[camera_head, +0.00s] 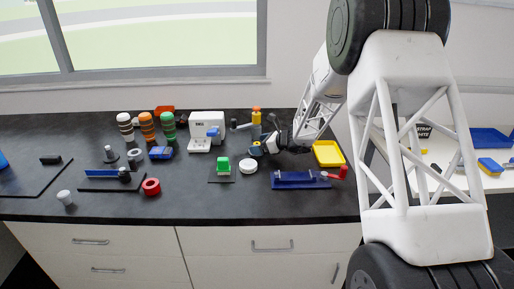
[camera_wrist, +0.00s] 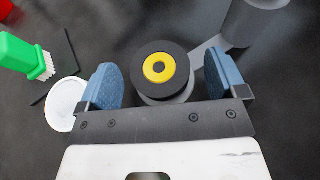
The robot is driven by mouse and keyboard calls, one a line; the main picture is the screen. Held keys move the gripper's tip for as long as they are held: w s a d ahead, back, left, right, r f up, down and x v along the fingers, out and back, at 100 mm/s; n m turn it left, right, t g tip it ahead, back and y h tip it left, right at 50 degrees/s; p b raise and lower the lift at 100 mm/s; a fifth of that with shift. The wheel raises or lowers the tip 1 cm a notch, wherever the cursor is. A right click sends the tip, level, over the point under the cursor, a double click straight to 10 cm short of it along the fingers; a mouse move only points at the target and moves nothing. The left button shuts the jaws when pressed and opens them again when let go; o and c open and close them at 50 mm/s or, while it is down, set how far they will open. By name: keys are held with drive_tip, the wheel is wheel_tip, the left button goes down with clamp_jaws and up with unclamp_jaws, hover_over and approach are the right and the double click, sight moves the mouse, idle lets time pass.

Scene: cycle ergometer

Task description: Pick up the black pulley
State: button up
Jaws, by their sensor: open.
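The black pulley (camera_wrist: 141,60), a round black disc with a yellow centre, shows in the wrist view. It sits on top of a grey round part. My gripper (camera_wrist: 160,78) is open, with one blue finger pad to the left of the pulley and one to the right. Gaps show between the pads and the disc. In the head view my gripper (camera_head: 262,148) is low over the dark bench at its right half, and the pulley is too small and covered to make out clearly.
A white round disc (camera_head: 248,166) and a green brush-like block (camera_head: 223,166) are left of my gripper. A blue tray (camera_head: 300,180) lies in front and a yellow tray (camera_head: 328,153) to the right. A grey cylinder (camera_wrist: 250,22) stands close behind the right finger.

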drive_tip(key=shift+w+a+f, duration=0.25)
drive_tip(key=shift+a+f, duration=0.05)
drive_tip(key=shift+a, duration=0.25)
drive_tip(key=shift+c, duration=0.3)
drive_tip(key=c, duration=1.1)
drive_tip(key=shift+o, duration=0.2)
drive_tip(key=shift+r, duration=0.2)
drive_tip(key=shift+r, duration=1.55)
drive_tip(key=s+d, duration=0.1)
drive_tip(key=s, duration=0.4)
drive_tip(key=s+d+r, duration=0.1)
drive_tip(key=s, duration=0.9)
drive_tip(key=shift+s+d+r, duration=0.3)
drive_tip(key=shift+s+d, duration=0.05)
drive_tip(key=shift+d, duration=0.05)
